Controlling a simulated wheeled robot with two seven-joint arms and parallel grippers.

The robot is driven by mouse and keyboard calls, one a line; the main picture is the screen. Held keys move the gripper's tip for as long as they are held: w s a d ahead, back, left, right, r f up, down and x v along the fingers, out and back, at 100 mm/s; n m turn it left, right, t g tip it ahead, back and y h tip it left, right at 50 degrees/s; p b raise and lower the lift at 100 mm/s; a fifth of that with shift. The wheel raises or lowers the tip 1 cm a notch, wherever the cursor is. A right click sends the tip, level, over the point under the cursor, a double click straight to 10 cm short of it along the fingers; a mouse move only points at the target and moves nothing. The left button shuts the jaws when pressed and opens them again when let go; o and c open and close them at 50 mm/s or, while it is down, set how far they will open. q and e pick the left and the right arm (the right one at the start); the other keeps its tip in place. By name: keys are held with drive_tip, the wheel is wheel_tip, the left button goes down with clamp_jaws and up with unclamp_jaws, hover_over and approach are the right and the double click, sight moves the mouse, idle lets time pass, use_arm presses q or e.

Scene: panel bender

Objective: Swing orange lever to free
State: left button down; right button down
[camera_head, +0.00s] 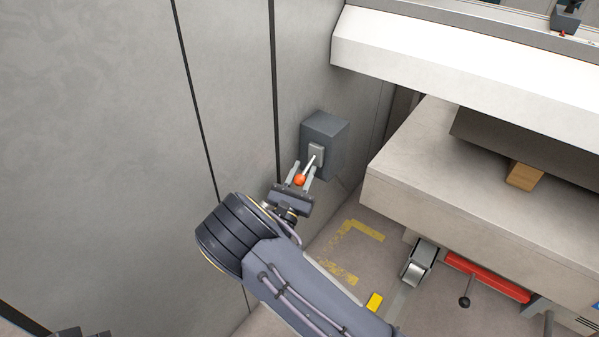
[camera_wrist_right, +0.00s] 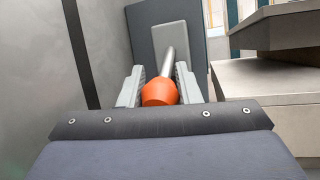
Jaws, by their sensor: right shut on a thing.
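The orange lever (camera_head: 300,179) has an orange knob on a light metal rod. The rod comes out of a light plate on a dark grey box (camera_head: 330,147) on the wall. In the head view the rod slants from the plate down to the left. My right gripper (camera_head: 301,172) has its two fingers on either side of the knob and is shut on it. In the right wrist view the orange knob (camera_wrist_right: 160,93) sits between the two grey fingers, with the rod running up to the box (camera_wrist_right: 165,40).
A grey panelled wall (camera_head: 110,110) with dark vertical seams lies on the left. A large light machine table (camera_head: 440,170) stands close on the right, with a wooden block (camera_head: 524,176) on it. Yellow markings (camera_head: 350,238) are on the floor below.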

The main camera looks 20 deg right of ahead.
drive_tip(key=shift+w+r, duration=0.1)
drive_tip(key=shift+w, duration=0.1)
drive_tip(key=r+g+y+p, duration=0.1)
drive_tip(key=g+y+p, duration=0.1)
drive_tip(key=p, duration=0.3)
drive_tip(key=r+m+g+y+p, duration=0.1)
drive_tip(key=r+g+y+p, duration=0.1)
drive_tip(key=p, duration=0.4)
drive_tip(key=a+r+m+g+y+p, duration=0.1)
drive_tip(key=r+g+y+p, duration=0.1)
drive_tip(key=p, duration=0.3)
drive_tip(key=shift+s+r+g+p, duration=0.2)
drive_tip(key=shift+g+p, duration=0.1)
drive_tip(key=shift+g, duration=0.3)
drive_tip(key=shift+w+r+g+y+p, duration=0.15)
drive_tip(key=shift+r+g+y+p, duration=0.2)
drive_tip(key=shift+g+y+p, duration=0.6)
drive_tip(key=shift+p, duration=0.3)
drive_tip(key=c, duration=1.1)
unclamp_jaws()
drive_tip(key=shift+o, duration=0.2)
drive_tip(key=shift+d+f, duration=0.1)
